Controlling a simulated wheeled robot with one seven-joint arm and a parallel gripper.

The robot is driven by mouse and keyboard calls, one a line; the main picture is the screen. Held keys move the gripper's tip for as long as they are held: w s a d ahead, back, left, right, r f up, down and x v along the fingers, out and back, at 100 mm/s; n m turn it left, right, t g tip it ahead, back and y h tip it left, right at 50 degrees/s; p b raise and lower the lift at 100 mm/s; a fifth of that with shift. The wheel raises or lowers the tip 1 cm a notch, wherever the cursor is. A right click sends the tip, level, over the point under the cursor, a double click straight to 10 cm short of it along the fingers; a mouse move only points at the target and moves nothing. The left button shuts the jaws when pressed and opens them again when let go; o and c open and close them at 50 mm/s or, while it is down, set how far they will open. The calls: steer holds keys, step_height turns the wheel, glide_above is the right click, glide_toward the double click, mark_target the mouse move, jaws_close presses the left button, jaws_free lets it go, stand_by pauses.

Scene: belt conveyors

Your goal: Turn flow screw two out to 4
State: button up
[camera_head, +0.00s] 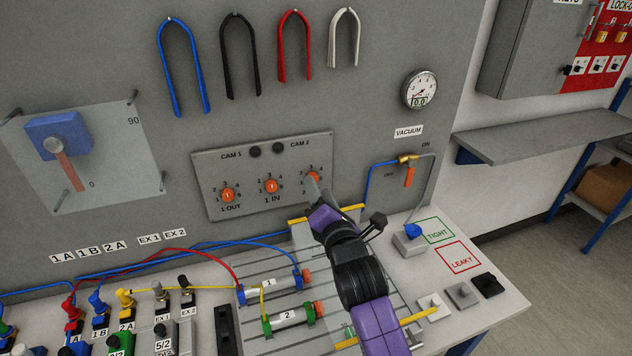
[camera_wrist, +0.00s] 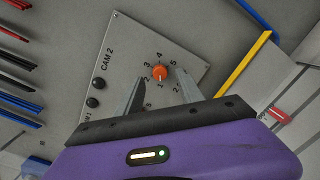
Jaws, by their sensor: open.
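A grey panel (camera_head: 260,209) on the wall carries three orange screws with number scales. The left screw (camera_head: 228,195) is labelled 1 OUT and the middle screw (camera_head: 271,186) 1 IN. The right screw (camera_head: 312,176) is partly hidden by my gripper (camera_head: 313,187), and its label is covered. In the wrist view an orange screw (camera_wrist: 159,73) shows between the tips of my gripper (camera_wrist: 160,85), with numbers around it, 4 at the top. The gripper is open, its fingers either side of the screw with gaps. I cannot tell the pointer's exact setting.
Above the screws are two black CAM knobs (camera_head: 253,151). A gauge (camera_head: 420,90) and an orange-handled valve (camera_head: 408,174) are to the right. Yellow bars (camera_head: 350,209), cylinders (camera_head: 270,289) and hoses lie on the bench below.

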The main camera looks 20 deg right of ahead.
steer(key=w, duration=0.3)
steer(key=shift+d, duration=0.1)
jaws_close()
